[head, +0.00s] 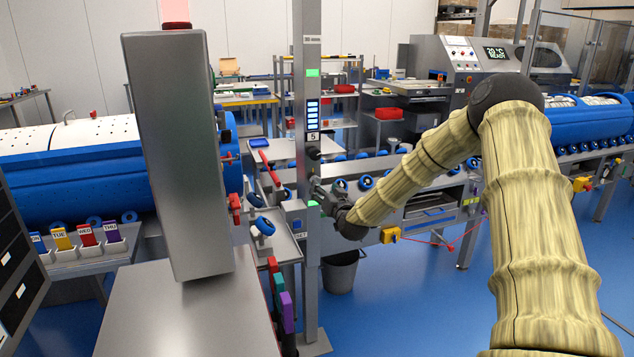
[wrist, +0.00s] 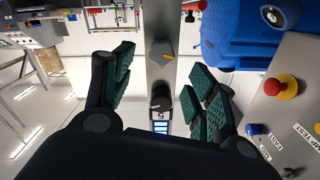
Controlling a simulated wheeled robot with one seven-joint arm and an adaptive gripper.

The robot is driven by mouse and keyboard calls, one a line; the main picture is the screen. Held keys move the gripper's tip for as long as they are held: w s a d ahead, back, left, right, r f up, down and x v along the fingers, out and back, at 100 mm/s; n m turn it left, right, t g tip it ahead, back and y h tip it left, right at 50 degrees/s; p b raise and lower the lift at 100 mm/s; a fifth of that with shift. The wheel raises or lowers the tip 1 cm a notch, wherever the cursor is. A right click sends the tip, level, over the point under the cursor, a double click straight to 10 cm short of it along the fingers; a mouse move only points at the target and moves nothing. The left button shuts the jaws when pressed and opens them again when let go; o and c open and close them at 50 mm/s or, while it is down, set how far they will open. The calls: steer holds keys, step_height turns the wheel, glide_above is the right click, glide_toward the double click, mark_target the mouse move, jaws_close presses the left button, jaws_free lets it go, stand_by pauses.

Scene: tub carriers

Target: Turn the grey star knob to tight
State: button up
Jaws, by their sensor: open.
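The grey star knob (wrist: 162,53) is on the metal post (wrist: 160,15), near the middle top of the wrist view. It has a small yellow mark on its lower right side. My gripper (wrist: 162,70) is open, with one set of green ribbed finger pads left of the knob and the other right of it. The pads look apart from the knob, and nothing is between them touching it. In the head view my gripper (head: 322,192) is close to the post (head: 305,70), and I cannot make out the star knob there. I see no readable tight marking.
A dark knob (wrist: 161,103) and a lit display (wrist: 161,127) are on the same post. A red push button (wrist: 271,87) with a yellow collar is on a panel to the right. In the head view a tall grey box (head: 175,150) stands left of the post.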

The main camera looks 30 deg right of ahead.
steer(key=x, duration=0.7)
steer(key=shift+w+p, duration=0.35)
steer(key=shift+p, duration=0.05)
steer(key=shift+c, duration=0.2)
steer(key=c, duration=1)
